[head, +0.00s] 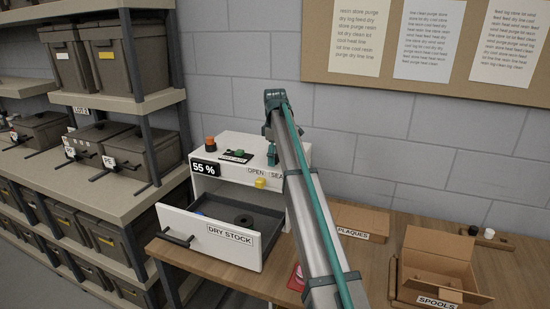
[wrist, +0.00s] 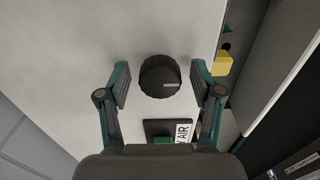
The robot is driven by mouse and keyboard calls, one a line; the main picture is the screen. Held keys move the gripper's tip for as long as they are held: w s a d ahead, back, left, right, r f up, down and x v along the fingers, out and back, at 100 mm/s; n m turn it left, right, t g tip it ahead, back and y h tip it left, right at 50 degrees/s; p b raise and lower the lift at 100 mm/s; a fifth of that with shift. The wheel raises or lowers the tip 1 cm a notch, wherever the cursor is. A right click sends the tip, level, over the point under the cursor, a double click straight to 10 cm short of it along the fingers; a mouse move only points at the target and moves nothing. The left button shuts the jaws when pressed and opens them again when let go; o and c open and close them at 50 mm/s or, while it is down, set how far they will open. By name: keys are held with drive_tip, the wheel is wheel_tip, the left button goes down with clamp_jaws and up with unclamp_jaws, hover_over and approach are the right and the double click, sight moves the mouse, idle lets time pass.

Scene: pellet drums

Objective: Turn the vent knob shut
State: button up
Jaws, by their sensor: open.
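In the wrist view a round black ridged knob (wrist: 158,77) stands on the white top of the cabinet, with a short pale mark on its face toward the right. My gripper (wrist: 160,76) is open, with one finger on each side of the knob and a gap visible on both sides. In the head view my gripper (head: 272,155) points down over the right part of the white cabinet (head: 250,145), by lettering reading "OPEN" and "SEA", the rest cut off by my arm. The knob is hidden there.
The cabinet also bears a 55 % display (head: 205,168), an orange knob (head: 210,144), a green switch (head: 238,154) and a yellow piece (head: 261,183). Its DRY STOCK drawer (head: 210,236) stands open. A PLAQUES box (head: 360,222) and an open SPOOLS box (head: 440,262) sit to the right.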

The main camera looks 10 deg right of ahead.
wheel_tip(320, 180, up, 12)
idle(0.6)
